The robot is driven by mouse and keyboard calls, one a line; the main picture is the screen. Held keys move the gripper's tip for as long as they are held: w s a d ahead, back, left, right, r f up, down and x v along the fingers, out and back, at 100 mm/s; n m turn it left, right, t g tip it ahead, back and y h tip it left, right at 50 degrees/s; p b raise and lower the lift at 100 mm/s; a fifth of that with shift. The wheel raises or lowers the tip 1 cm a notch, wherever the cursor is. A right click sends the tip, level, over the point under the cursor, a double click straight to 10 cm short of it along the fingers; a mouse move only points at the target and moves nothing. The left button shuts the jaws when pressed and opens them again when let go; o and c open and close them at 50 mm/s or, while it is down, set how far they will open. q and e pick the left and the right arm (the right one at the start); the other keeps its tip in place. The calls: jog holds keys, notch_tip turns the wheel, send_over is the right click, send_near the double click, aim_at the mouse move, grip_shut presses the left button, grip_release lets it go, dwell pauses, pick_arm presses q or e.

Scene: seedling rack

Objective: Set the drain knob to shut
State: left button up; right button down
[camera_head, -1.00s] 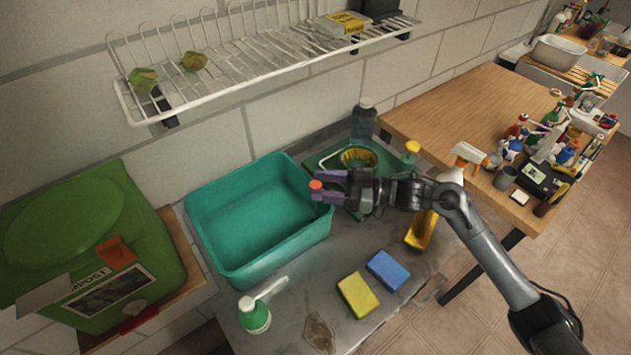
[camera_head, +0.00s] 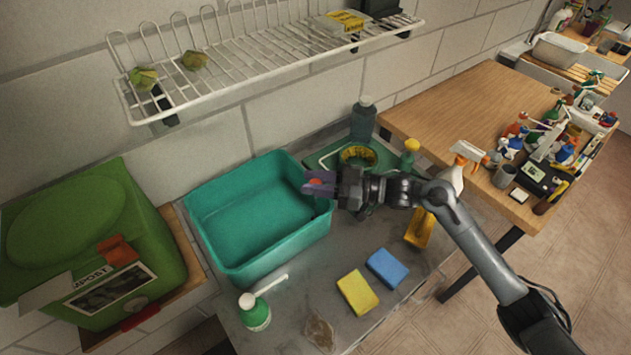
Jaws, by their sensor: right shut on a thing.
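The teal tub (camera_head: 262,262) stands on the grey counter, empty inside. A small red-orange knob (camera_head: 316,182) sits at the tub's right rim. My right gripper (camera_head: 310,184), with purple fingers, reaches in from the right and is shut on this knob. The fingers cover most of the knob, so I cannot tell which way it is turned. My left gripper is not in view.
A green compost bin (camera_head: 150,235) stands left of the tub. A pump bottle (camera_head: 255,313), a yellow sponge (camera_head: 357,292) and a blue sponge (camera_head: 387,268) are in front. A wire rack (camera_head: 250,60) hangs above. A yellow bottle (camera_head: 420,228) lies below my right arm.

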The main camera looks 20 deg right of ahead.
jog(key=shift+f, duration=0.1)
notch_tip(320, 180, down, 4)
jog(key=shift+r+b, duration=0.1)
jog(key=shift+b, duration=0.85)
jog(key=c, duration=0.9)
grip_release()
jog(key=d, duration=0.1)
jog(key=b, duration=0.1)
send_near(315, 199)
jog(key=shift+s+d+r, duration=0.1)
jog(key=shift+d+r, duration=0.15)
jog(key=shift+r, duration=0.2)
jog(key=shift+d+r, duration=0.25)
jog(key=shift+r, duration=0.2)
